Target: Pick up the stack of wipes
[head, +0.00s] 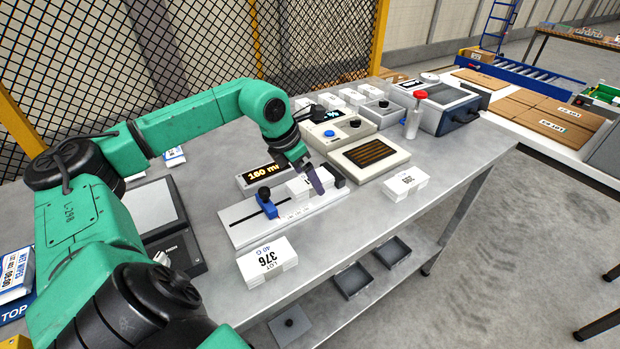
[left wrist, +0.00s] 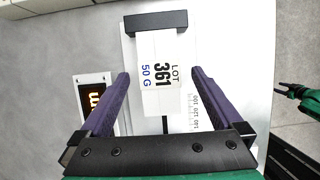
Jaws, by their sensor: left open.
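A white stack of wipes labelled LOT 361, 50 G (left wrist: 158,75) lies on a pale measuring fixture (head: 245,228), against a dark end stop (left wrist: 157,22). It also shows in the head view (head: 299,188), partly hidden by my gripper. My left gripper (head: 315,178) is open above the fixture. In the left wrist view its purple fingers (left wrist: 160,73) stand on either side of the stack, with a visible gap on each side. My right gripper (left wrist: 283,91) is small at the right edge of the left wrist view; its jaw state is unclear.
Another white stack, LOT 376 (head: 267,262), lies at the bench's front edge, and one more (head: 406,183) lies to the right. A blue slider (head: 266,203) sits on the fixture. A lit display (head: 263,174) and a control box (head: 337,131) stand behind it.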

